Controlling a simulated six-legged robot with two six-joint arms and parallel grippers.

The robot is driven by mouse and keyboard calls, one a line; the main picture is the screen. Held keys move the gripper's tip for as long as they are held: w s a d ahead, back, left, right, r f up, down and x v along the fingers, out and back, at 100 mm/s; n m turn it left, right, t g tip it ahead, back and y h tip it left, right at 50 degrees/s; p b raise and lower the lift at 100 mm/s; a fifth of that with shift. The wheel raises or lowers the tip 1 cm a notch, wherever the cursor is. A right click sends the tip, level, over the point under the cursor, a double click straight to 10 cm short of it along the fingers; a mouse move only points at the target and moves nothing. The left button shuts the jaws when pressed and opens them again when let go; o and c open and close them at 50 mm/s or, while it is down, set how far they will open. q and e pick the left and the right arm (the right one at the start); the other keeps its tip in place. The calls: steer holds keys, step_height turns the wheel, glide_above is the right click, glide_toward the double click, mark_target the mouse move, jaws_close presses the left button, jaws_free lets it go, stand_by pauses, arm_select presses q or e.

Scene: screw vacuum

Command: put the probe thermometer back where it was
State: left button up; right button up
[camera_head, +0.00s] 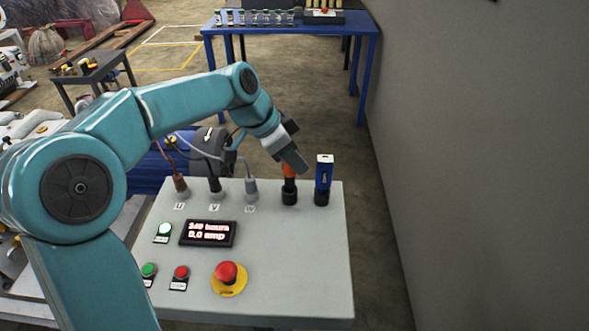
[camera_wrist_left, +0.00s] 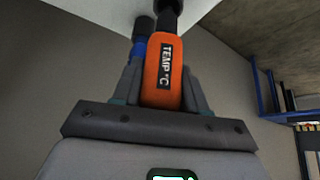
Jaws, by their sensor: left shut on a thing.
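The probe thermometer (camera_head: 289,171) is orange, and my left gripper (camera_head: 293,160) is shut on it. It is upright at the black holder (camera_head: 290,194) on the back edge of the grey panel (camera_head: 300,245). I cannot tell whether it is fully seated there. In the left wrist view the thermometer (camera_wrist_left: 165,65) sits between the gripper's fingers (camera_wrist_left: 163,95), with its "TEMP °C" label showing and a black part (camera_wrist_left: 169,7) beyond it. The gripper partly hides it in the head view. My right gripper is not in view.
A blue device (camera_head: 324,175) stands in a second black holder just right of the thermometer. Cable plugs (camera_head: 215,182) stand to the left. A red emergency button (camera_head: 228,274) and a display (camera_head: 208,233) are nearer. A grey wall (camera_head: 480,150) bounds the right side.

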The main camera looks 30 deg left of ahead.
arm_select(q)
steer(key=shift+f, duration=1.7)
steer(key=shift+f+b, duration=0.15)
steer(key=shift+b, duration=0.15)
steer(key=o, duration=1.2)
steer(key=shift+r+p, duration=0.3)
steer(key=v, duration=1.2)
steer(key=shift+s+f, duration=0.1)
